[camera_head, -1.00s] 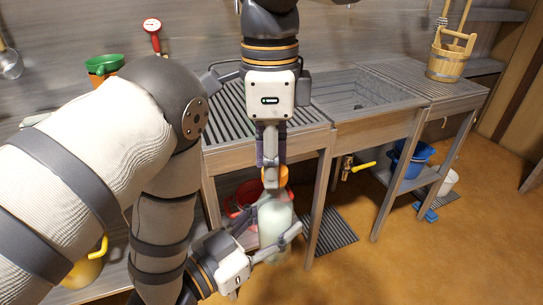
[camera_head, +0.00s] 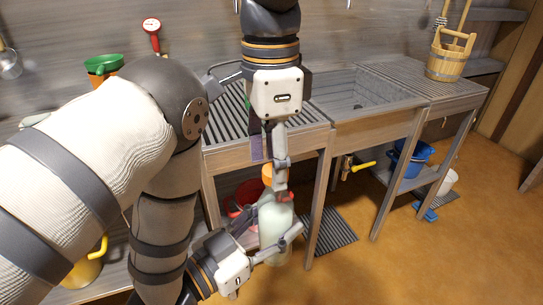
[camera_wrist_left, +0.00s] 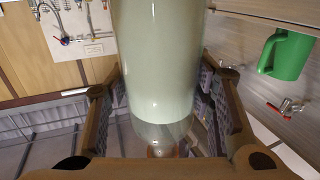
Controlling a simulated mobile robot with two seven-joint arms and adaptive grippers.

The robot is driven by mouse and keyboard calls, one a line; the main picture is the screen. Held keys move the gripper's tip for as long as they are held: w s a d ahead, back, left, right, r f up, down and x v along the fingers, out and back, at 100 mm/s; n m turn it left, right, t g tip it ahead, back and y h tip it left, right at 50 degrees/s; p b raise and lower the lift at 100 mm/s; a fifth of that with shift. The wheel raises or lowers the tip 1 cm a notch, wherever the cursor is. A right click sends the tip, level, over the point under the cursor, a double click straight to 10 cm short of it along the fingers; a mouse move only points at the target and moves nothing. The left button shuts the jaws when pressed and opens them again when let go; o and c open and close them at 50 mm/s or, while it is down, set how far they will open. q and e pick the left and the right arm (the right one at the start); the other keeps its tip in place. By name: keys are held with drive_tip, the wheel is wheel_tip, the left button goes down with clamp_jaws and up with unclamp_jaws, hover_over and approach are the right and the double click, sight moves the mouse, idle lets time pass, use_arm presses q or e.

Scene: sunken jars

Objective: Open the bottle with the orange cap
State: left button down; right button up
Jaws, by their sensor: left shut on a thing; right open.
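The pale green bottle (camera_head: 272,225) stands upright in front of the counter. My left gripper (camera_head: 268,244) is shut around its body from the lower left. The left wrist view shows the bottle (camera_wrist_left: 160,70) between the two fingers (camera_wrist_left: 160,105). The orange cap (camera_head: 267,173) is on top of the bottle, partly hidden by a finger. My right gripper (camera_head: 270,166) points down from above and is open, with one finger in front of the cap's right side. Whether that finger touches the cap cannot be told.
The slatted counter (camera_head: 312,115) and sink (camera_head: 350,95) are just behind the grippers. A red pot (camera_head: 243,195) sits on the shelf below. A blue bucket (camera_head: 407,160) and a wooden bucket (camera_head: 450,58) are at the right. The floor at the lower right is clear.

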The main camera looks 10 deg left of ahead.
wheel_tip(320, 180, up, 4)
drive_tip(key=shift+r, duration=0.25)
drive_tip(key=shift+c, duration=0.3)
wheel_tip(320, 180, up, 3)
drive_tip(key=m, duration=0.2)
drive_tip(key=shift+w+d+f+m, duration=0.1)
drive_tip(key=shift+d+f+m, duration=0.05)
drive_tip(key=shift+m, duration=0.55)
drive_tip(key=f, duration=0.7)
drive_tip(key=shift+s+d+f, duration=0.1)
drive_tip(key=shift+s+f, duration=0.1)
drive_tip(key=shift+f, duration=0.15)
clamp_jaws()
drive_tip(key=n, duration=0.3)
